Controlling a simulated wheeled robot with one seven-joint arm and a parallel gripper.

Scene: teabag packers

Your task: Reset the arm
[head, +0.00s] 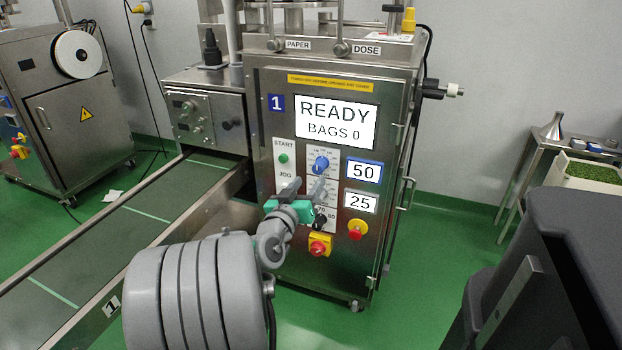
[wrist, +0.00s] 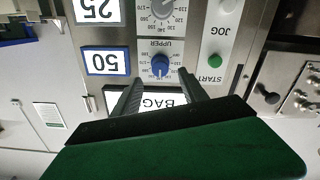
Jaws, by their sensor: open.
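My gripper (head: 304,187) is in front of the steel packing machine's (head: 391,130) control panel in the head view. Its two fingers are spread apart with nothing between them. In the wrist view, where the panel appears upside down, my gripper (wrist: 160,84) shows its fingers on either side of the blue UPPER knob (wrist: 160,64); I cannot tell whether they touch the panel. The blue knob (head: 321,164) is visible just above the fingers in the head view. The display (head: 337,122) reads READY, BAGS 0. My gripper and wrist partly hide the lower panel controls.
A green START button (head: 284,158), black knob (head: 320,221), red-and-yellow switch (head: 320,244) and red stop button (head: 357,229) surround my gripper. A conveyor (head: 150,208) runs along the left. A side table (head: 527,160) stands right. Green floor (head: 430,240) is open right of the machine.

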